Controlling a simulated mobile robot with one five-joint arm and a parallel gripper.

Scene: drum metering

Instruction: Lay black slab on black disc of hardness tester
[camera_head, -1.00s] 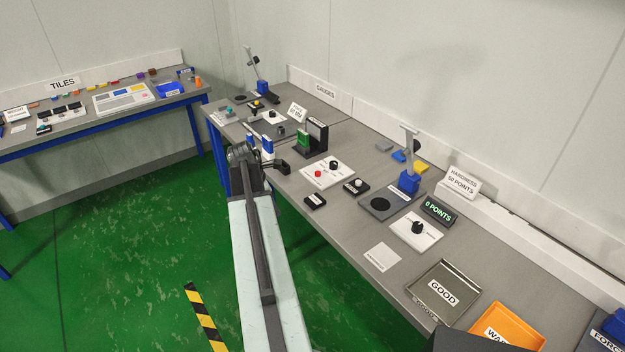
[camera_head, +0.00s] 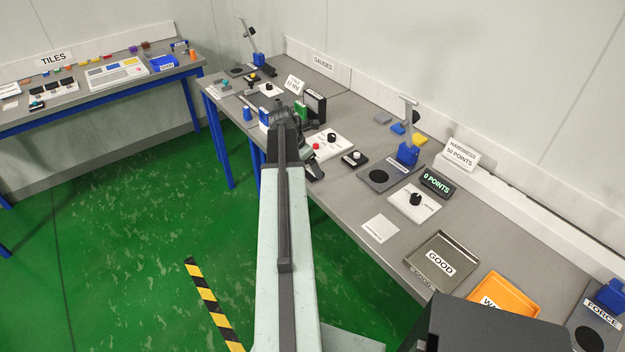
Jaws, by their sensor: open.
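The hardness tester has a grey base plate (camera_head: 372,188) with a black disc (camera_head: 378,177), a blue block (camera_head: 408,154) and a raised lever. The disc is bare. My gripper (camera_head: 313,173) is at the front edge of the gauge table, left of the tester and in front of a white panel. Its fingers are dark and small, and I see nothing held in them. A small black slab that lay at this front edge is now hidden or merged with the gripper. The tester's display (camera_head: 437,183) reads 0 POINTS.
A white panel with a black knob (camera_head: 415,202), a pale square (camera_head: 380,228), the GOOD tray (camera_head: 442,258) and an orange tray (camera_head: 503,297) stand right of my gripper. A black box with a white button (camera_head: 355,158) lies between gripper and tester. My arm hides part of the table.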

